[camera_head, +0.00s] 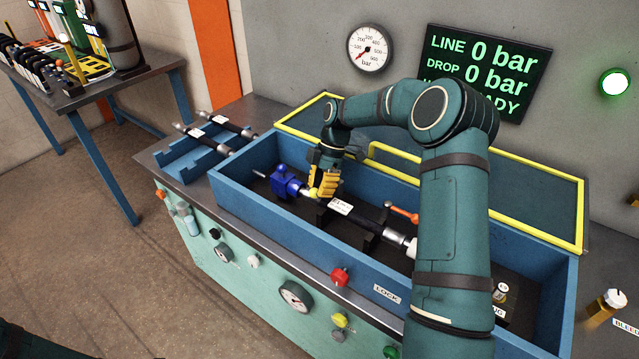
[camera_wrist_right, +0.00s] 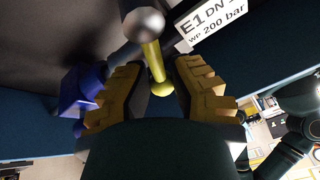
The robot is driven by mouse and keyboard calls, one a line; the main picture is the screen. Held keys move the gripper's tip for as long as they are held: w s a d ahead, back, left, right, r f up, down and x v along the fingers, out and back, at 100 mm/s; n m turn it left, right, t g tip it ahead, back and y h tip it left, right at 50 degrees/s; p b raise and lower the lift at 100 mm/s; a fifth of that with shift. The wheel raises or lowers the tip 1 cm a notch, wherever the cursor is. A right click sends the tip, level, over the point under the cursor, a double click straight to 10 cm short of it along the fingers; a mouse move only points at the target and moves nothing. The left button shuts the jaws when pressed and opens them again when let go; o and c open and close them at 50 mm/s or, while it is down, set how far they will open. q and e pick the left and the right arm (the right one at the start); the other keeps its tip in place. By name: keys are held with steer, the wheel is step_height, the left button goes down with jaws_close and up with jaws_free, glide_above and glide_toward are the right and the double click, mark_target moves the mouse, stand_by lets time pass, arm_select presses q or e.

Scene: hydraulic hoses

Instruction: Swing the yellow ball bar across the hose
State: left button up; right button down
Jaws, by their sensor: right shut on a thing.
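In the head view the fingers partly hide the bar. The black hose (camera_head: 370,221) lies lengthwise in the trough, with a white label (camera_head: 341,207) reading "E1 DN". A blue block (camera_head: 286,182) sits just left of the gripper. My left gripper is out of view.
The blue trough walls (camera_head: 240,207) surround the hose. A yellow-framed lid (camera_head: 530,195) stands open behind. An orange-handled part (camera_head: 403,213) is beside the hose. More hoses (camera_head: 222,121) lie on a blue rack at left. The wall display reads 0 bar.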

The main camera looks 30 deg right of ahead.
steer(key=shift+s+a+f+n, duration=0.2)
steer(key=shift+s+n, duration=0.1)
steer(key=shift+n, duration=0.1)
steer(key=shift+g, duration=0.3)
steer(key=c, duration=0.7)
jaws_free()
steer(key=shift+c, duration=0.2)
steer(key=shift+w+r, duration=0.1)
steer(key=shift+d+r, duration=0.1)
steer(key=v, duration=1.1)
steer(key=shift+r, duration=0.4)
